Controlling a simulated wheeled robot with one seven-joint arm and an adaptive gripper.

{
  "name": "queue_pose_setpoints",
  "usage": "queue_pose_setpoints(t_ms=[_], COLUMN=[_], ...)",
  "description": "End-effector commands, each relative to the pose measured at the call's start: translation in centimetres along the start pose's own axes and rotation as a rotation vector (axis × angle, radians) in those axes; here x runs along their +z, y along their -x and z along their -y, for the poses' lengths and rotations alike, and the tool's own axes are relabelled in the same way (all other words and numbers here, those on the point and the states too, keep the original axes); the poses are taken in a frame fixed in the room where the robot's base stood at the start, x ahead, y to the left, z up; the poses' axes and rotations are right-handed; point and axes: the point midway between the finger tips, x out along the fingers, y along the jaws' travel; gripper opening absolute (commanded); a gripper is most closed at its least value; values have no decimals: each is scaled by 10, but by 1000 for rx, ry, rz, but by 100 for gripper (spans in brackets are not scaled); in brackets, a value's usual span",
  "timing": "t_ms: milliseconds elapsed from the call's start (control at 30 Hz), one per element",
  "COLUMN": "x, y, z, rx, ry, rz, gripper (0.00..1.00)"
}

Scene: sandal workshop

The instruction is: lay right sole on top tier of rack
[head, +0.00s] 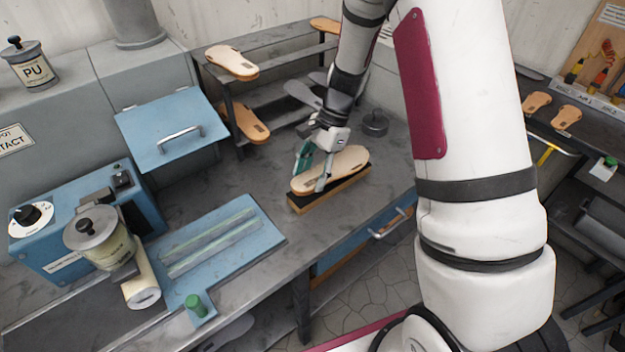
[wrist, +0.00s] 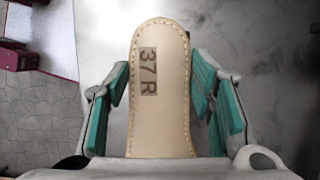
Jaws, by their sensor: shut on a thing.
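The right sole (head: 338,168), pale tan with stitched edges, shows "37 R" in the wrist view (wrist: 165,110). My gripper (head: 315,172) is shut on it, with green-padded fingers (wrist: 163,105) on both long sides. The sole is level, over a dark-topped wooden block (head: 325,196) on the bench; I cannot tell whether it touches the block. The grey tiered rack (head: 275,42) stands at the back left of the bench. A tan sole (head: 231,62) lies at its top tier's left end, and another (head: 326,24) lies at the far right end.
Lower on the rack are a tan sole (head: 251,124) and a grey sole (head: 303,94). A dark round weight (head: 375,122) stands behind the block. Bare bench lies between rack and block.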

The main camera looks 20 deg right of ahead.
Motion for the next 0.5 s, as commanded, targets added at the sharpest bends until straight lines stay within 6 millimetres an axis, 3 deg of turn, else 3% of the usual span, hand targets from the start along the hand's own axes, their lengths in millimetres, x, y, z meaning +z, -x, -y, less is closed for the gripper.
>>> queue_pose_setpoints(t_ms=[67,300,500], x=[-5,-16,-18], y=[1,-26,-31], z=[7,5,7], rx=[-1,1,-2], ry=[0,-1,0], rz=[-2,0,-1], gripper=[14,14,14])
